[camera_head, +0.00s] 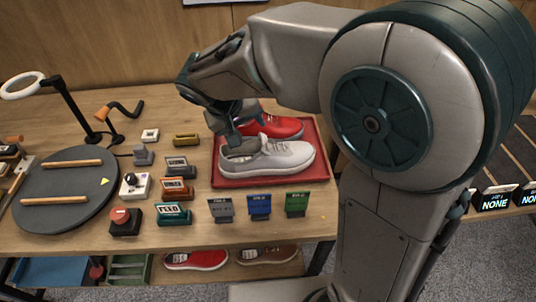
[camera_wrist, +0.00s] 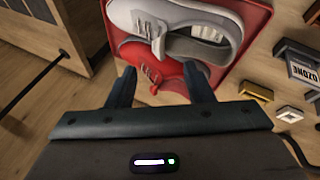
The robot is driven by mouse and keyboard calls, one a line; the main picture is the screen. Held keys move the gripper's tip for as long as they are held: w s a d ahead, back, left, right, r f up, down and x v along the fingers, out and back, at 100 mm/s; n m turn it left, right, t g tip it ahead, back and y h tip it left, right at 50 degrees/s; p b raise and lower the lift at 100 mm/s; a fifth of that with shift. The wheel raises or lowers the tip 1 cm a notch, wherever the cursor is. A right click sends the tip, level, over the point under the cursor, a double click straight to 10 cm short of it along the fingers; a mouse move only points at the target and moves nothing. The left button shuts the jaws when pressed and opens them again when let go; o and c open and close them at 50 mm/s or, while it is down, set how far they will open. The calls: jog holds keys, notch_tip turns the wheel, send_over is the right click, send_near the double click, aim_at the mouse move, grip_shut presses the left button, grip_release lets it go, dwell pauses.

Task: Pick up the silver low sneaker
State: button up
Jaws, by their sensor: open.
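The silver low sneaker (camera_head: 266,159) lies on the near side of a red tray (camera_head: 317,168) on the wooden table, its toe to the right. It also shows in the wrist view (camera_wrist: 184,20). A red sneaker (camera_head: 277,126) lies behind it on the tray and shows in the wrist view (camera_wrist: 139,54), between the silver sneaker and my gripper. My gripper (camera_head: 233,135) is over the left part of the tray, by the heel end of the sneakers. The head view does not show clearly whether the fingers touch a shoe.
A round grey turntable (camera_head: 62,210) with wooden bars and a ring lamp (camera_head: 22,85) stand at left. Small labelled blocks, including a blue one (camera_head: 259,206), and a red button (camera_head: 122,220) sit left of and before the tray. More shoes (camera_head: 195,259) lie on a lower shelf.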

aim_at(262, 139)
jog(key=x, duration=0.7)
jog(key=shift+f, duration=0.1)
jog(key=shift+w+p+x, duration=0.15)
jog(key=shift+p+x, duration=0.3)
jog(key=shift+x, duration=0.95)
jog(key=shift+w+p+x, duration=0.15)
jog(key=shift+p+x, duration=0.25)
jog(key=shift+x, duration=1)
grip_shut()
